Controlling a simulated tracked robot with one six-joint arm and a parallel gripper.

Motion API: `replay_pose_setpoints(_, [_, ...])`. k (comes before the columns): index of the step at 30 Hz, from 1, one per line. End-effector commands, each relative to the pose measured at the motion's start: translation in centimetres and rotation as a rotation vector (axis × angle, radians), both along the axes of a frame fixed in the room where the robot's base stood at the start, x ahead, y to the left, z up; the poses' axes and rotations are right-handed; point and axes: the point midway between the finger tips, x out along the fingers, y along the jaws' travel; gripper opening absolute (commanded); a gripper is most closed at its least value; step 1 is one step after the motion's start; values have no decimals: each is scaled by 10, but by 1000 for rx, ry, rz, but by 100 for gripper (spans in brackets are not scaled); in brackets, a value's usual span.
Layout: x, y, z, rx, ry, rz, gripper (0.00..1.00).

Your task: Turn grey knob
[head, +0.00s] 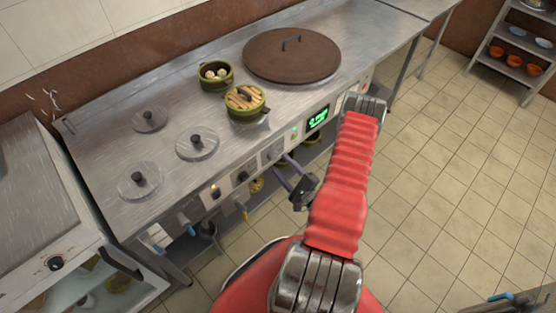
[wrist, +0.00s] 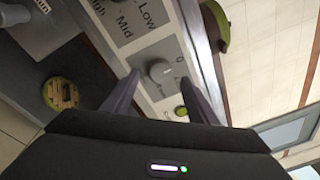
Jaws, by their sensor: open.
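The grey knob (wrist: 160,72) is round and sits on a light panel marked 0 on the stove front, seen in the wrist view. My gripper (wrist: 159,79) is open, with one dark finger towards each side of the knob. The knob appears between the fingertips; I cannot tell how deep they reach or whether they touch it. In the head view my gripper (head: 283,165) is at the front panel of the steel stove (head: 95,150), where I cannot make out the knob clearly.
A Low/Mid/High label plate (wrist: 132,18) is beside the knob. A green display (head: 318,117) is to the right of the gripper. Steamer baskets (head: 245,102) and a big brown lid (head: 292,57) are on top.

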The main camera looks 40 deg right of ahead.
Motion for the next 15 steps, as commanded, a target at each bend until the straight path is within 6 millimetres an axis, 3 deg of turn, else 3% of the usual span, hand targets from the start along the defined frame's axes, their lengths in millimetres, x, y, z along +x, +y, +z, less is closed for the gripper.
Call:
replay_pose_setpoints(9, [35, -3, 0, -1, 0, 2, 53])
replay_pose_setpoints(15, [42, -4, 0, -1, 0, 0, 53])
